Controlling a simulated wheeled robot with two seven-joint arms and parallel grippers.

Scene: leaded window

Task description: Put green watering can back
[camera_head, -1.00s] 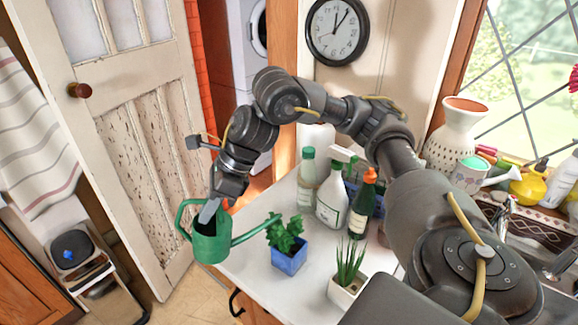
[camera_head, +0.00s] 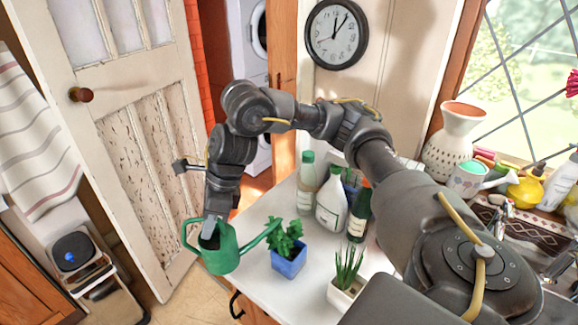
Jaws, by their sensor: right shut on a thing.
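The green watering can (camera_head: 221,256) hangs from my right gripper (camera_head: 211,228), at the left edge of the white counter (camera_head: 252,283). The gripper points down and is shut on the can near its top opening; the fingertips are partly hidden inside or behind the rim. The can's spout points right, toward a leafy plant in a blue pot (camera_head: 289,259), and its handle is on the left. I cannot tell whether the can touches the counter. My left gripper is not in view.
A small plant in a white pot (camera_head: 344,287) stands near the counter's front. Several bottles (camera_head: 331,200) stand behind the pots. A white vase (camera_head: 455,142), a pale watering can (camera_head: 468,178) and a yellow one (camera_head: 526,192) are by the window. A step-bin (camera_head: 78,257) is at left.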

